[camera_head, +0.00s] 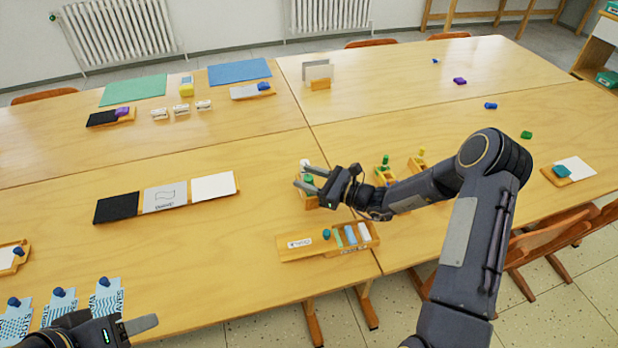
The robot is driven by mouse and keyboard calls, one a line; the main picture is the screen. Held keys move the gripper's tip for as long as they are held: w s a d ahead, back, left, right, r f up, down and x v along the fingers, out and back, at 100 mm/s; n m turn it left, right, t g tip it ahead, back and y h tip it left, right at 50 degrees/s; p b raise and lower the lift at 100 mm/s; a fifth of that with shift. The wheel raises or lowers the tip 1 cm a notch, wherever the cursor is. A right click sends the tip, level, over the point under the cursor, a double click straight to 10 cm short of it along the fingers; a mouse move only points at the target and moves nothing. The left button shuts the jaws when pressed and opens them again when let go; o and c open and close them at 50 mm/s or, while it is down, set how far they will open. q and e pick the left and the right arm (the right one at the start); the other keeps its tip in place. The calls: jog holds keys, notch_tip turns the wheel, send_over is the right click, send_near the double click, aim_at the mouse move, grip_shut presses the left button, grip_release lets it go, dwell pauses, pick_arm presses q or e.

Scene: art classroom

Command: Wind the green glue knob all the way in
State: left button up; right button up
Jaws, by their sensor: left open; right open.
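A small green knob (309,179) shows between the fingers of my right gripper (308,177), on top of a small wooden holder (310,201). The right gripper is open, with one finger on either side of the knob; I cannot tell whether they touch it. The gripper partly hides the holder. Another green-topped piece (385,161) stands in a wooden holder behind my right forearm, with a yellow-topped one (421,153) to its right. My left gripper (128,328) is at the bottom left, open, partly cut off by the frame edge.
A wooden tray (296,254) with coloured sticks lies at the table's front edge, below the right gripper. Black, grey and white cards (166,196) lie left of it. Blue-patterned pieces with blue knobs (61,303) lie near the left gripper. The table between is clear.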

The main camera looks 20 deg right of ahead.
jog(key=b+v, duration=0.1)
jog(key=v, duration=0.6)
jog(key=shift+s+d, duration=0.25)
jog(key=shift+d, duration=0.05)
jog(key=s+a+r+n+g+h, duration=0.1)
jog(key=s+a+r+n+g, duration=0.3)
jog(key=s+r+n, duration=0.3)
jog(key=s+a+r+n+g, duration=0.3)
jog(key=s+r+n+g, duration=0.1)
jog(key=s+r+n, duration=0.3)
jog(key=s+d+n+t+h, duration=0.1)
jog(key=s+n+h, duration=0.3)
jog(key=s, duration=0.4)
jog(key=s+d+n+h+p, duration=0.1)
jog(key=s+d+n+h, duration=0.3)
jog(key=s+n, duration=0.2)
jog(key=shift+s+f+t, duration=0.2)
jog(key=shift+s+t, duration=0.2)
jog(key=shift+s, duration=0.75)
jog(key=shift+d, duration=0.1)
